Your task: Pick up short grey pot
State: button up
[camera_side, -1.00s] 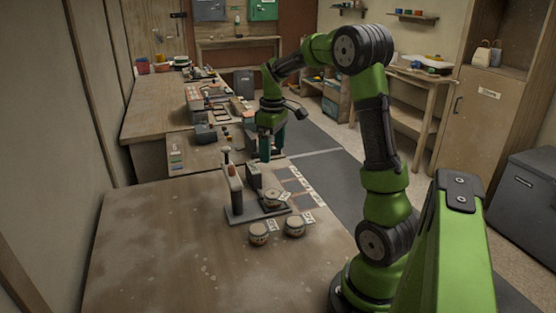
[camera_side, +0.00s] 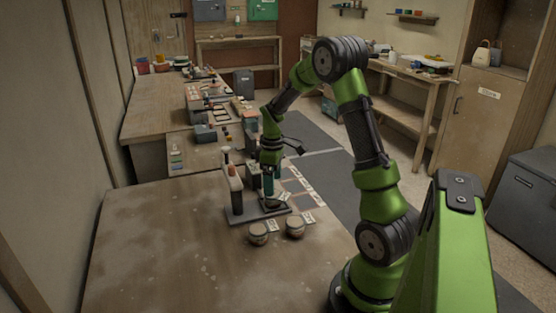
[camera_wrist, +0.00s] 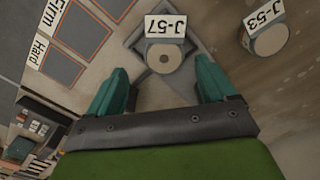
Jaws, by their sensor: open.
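Several small short pots with pale lids and white tags are in view. One pot (camera_wrist: 163,57), tagged J-57, sits on the dark base plate of a small stand (camera_side: 236,214). A second pot (camera_wrist: 269,40), tagged J-53, is to its right in the wrist view. In the side view, two pots stand on the table in front of the stand, a left one (camera_side: 258,234) and a right one (camera_side: 295,227). My gripper (camera_side: 269,190) points down just above the stand's pot and partly hides it. In the wrist view my gripper (camera_wrist: 163,72) is open and empty, its teal fingers either side of the J-57 pot.
The stand's upright post (camera_side: 234,178) rises close to the left of my gripper. Flat grey squares (camera_wrist: 76,29) labelled Firm and Hard lie beyond the stand. The table's (camera_side: 160,245) front left is clear. A cluttered bench (camera_side: 155,105) stands behind.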

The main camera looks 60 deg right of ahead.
aim_at(277, 200)
jog(key=f, duration=0.5)
jog(key=shift+s+a, duration=0.25)
jog(key=shift+c, duration=0.3)
jog(key=c, duration=1.2)
jog(key=shift+r, duration=0.1)
